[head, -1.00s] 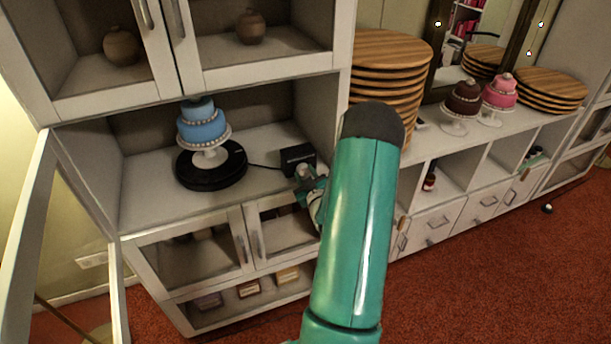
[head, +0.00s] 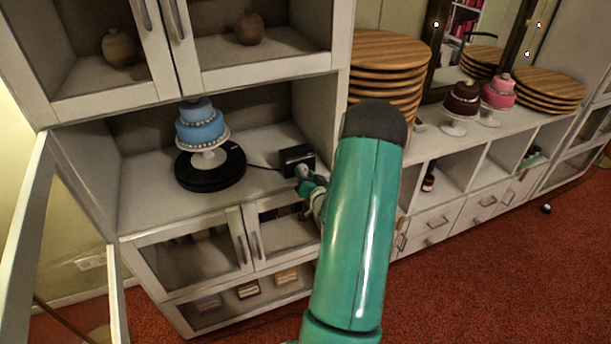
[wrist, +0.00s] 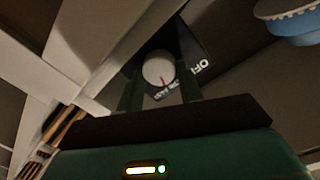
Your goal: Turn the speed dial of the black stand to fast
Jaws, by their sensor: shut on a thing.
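The black stand (head: 196,178) is a round turntable on the cabinet shelf, bearing a blue tiered cake (head: 200,125) on a white pedestal. A cord runs from it to a black control box (head: 297,158) at its right. In the wrist view the white round speed dial (wrist: 158,69) sits on this box (wrist: 190,48), its red mark pointing down in the picture toward small, hard-to-read lettering. "OFF" is printed right of the dial. My gripper (head: 303,178) is at the box's front; in the wrist view its fingers (wrist: 159,80) are shut on the dial from both sides.
The cabinet's right side wall (head: 318,110) stands close to the box. An open glass door (head: 30,220) hangs at the left. Stacked wooden boards (head: 388,50) and two more cakes (head: 463,98) stand on the counter at right. The shelf in front of the turntable is clear.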

